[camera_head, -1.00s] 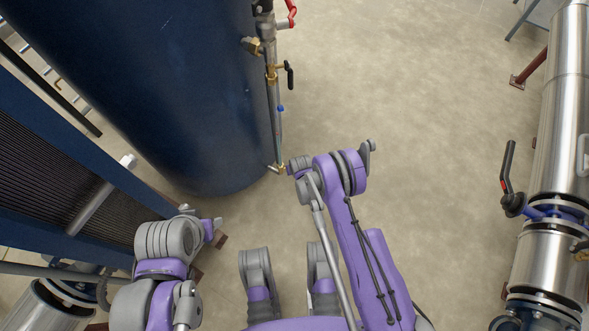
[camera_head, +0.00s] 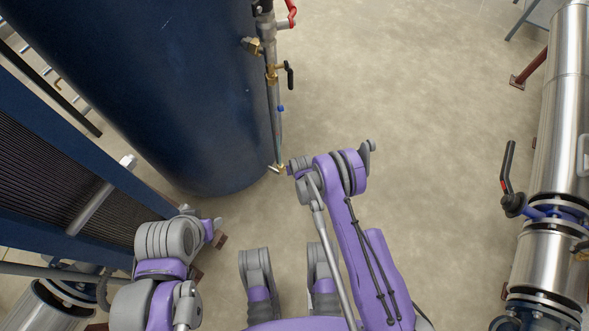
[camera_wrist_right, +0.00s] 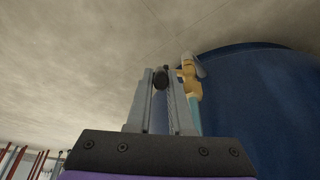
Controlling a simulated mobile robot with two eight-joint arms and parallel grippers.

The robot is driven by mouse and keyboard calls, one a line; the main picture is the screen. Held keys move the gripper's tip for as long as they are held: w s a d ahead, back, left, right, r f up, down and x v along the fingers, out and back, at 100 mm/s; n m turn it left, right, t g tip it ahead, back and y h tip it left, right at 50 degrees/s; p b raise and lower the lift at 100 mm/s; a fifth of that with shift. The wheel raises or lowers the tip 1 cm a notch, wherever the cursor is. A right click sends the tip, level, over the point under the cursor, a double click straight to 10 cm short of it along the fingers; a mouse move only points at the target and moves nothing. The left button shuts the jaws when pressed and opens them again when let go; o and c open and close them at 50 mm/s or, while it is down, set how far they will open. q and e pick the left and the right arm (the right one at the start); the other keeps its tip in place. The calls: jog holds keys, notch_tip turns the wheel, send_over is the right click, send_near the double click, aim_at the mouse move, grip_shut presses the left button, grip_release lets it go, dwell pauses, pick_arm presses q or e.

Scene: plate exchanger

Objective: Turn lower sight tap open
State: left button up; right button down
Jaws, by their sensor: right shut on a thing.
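The lower sight tap is a small brass fitting (camera_head: 281,168) at the bottom of the thin sight tube (camera_head: 277,128), beside the blue tank. In the right wrist view the brass body (camera_wrist_right: 190,78) stands just right of the fingers. My right gripper (camera_wrist_right: 161,84) is shut on the tap's dark handle (camera_wrist_right: 160,79), whose rounded end shows between the fingertips. The rest of the handle is hidden by the fingers. In the head view the right wrist is low beside the tank, and its fingers are too small to make out. My left gripper (camera_head: 217,222) is far from the tap, its jaws unclear.
The large blue tank (camera_head: 170,90) stands directly left of the tap. An upper brass tap with a black handle (camera_head: 290,76) and a red handle (camera_head: 291,13) are above. The plate pack (camera_head: 60,190) is at left, steel pipework (camera_head: 560,110) at right. The floor between is clear.

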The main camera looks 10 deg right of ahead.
jog(key=shift+w, duration=0.1)
dwell(0.7)
jog(key=shift+w+a+r+g, duration=0.1)
jog(key=shift+w+r+g, duration=0.2)
jog(key=shift+g, duration=0.4)
jog(key=shift+w+r+g, duration=0.1)
jog(key=shift+w+g, duration=0.25)
jog(key=shift+g, duration=0.35)
jog(key=c, duration=0.8)
grip_release()
notch_tip(320, 180, up, 11)
jog(key=s+p, duration=0.1)
jog(key=p, duration=0.2)
jog(key=shift+s+f, duration=0.15)
jog(key=shift+s, duration=0.1)
jog(key=shift+c, duration=0.3)
